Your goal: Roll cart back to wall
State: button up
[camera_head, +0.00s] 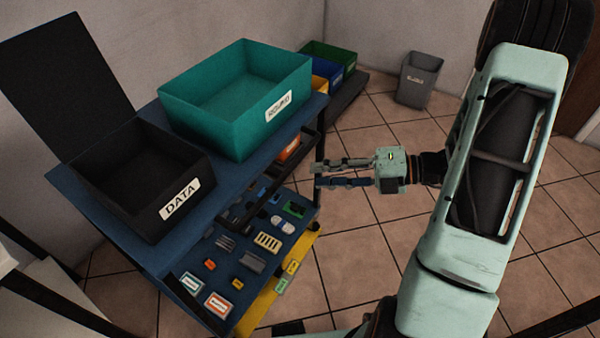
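The cart (139,115) has a blue top and a lower blue shelf, and it stands at the left, angled to the picture. Its top carries a black open bin labelled DATA (150,205) and a teal open bin (240,95). The pale wall (215,22) rises behind the cart. My gripper (317,175) is at the cart's right side, pointing left, with a gap between its two fingers. The fingertips are close to a dark upright at the cart's right edge. I cannot tell whether they touch it.
The lower shelf holds several small parts and labelled cards (217,305). A yellow board (268,290) shows below it. Small coloured bins (330,60) stand behind the cart. A grey waste bin (418,80) stands near the back wall. Tiled floor (540,215) is open at the right.

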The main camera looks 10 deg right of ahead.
aim_at(287, 176)
jog(key=shift+m+t+y, duration=0.3)
jog(key=shift+m, duration=0.5)
jog(key=b+x, duration=0.2)
jog(key=x, duration=0.8)
jog(key=shift+s+a+f, duration=0.1)
jog(key=shift+f, duration=0.1)
jog(key=shift+c, duration=0.2)
grip_shut()
